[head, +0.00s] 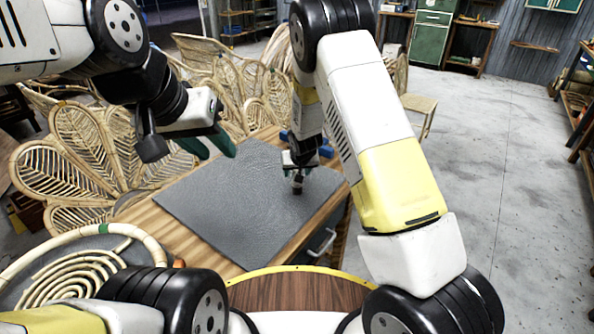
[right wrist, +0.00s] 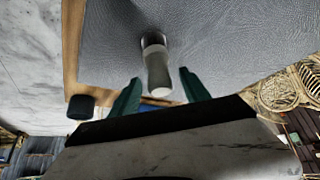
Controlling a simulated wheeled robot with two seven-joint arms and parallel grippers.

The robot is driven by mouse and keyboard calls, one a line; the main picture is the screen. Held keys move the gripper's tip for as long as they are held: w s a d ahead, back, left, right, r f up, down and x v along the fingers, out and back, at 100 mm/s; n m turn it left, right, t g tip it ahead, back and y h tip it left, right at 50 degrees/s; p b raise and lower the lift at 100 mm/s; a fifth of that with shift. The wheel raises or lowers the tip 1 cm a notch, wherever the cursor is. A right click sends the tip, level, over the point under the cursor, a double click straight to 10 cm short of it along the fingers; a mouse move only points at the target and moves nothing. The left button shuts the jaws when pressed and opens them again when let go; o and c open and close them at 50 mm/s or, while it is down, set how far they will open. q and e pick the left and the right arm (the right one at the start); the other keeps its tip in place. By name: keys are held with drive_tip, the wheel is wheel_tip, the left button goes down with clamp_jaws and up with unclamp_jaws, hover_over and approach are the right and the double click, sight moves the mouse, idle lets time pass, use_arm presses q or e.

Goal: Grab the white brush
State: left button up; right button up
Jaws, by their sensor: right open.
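A short upright cylinder, apparently the brush (right wrist: 157,72), shows in the right wrist view with a pale band, a grey-green body and a white end. It stands on the grey mat (head: 240,205). In the head view only a small dark part of it (head: 297,187) shows below my right gripper (head: 299,166). My right gripper, also in the right wrist view (right wrist: 160,92), is open with its green fingers on either side of the cylinder, apparently apart from it. My left gripper (head: 209,147) is open and empty above the mat's left back edge.
The mat covers most of a wooden table (head: 172,212) with a drawer handle (head: 322,242) at the front. Something blue (head: 324,150) sits behind my right gripper. Rattan chairs (head: 85,160) crowd the left and back. A rattan coil (head: 75,278) lies at lower left.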

drive_tip(key=shift+w+f, duration=0.15)
drive_tip(key=shift+f, duration=0.15)
clamp_jaws()
drive_tip(key=shift+r, duration=0.1)
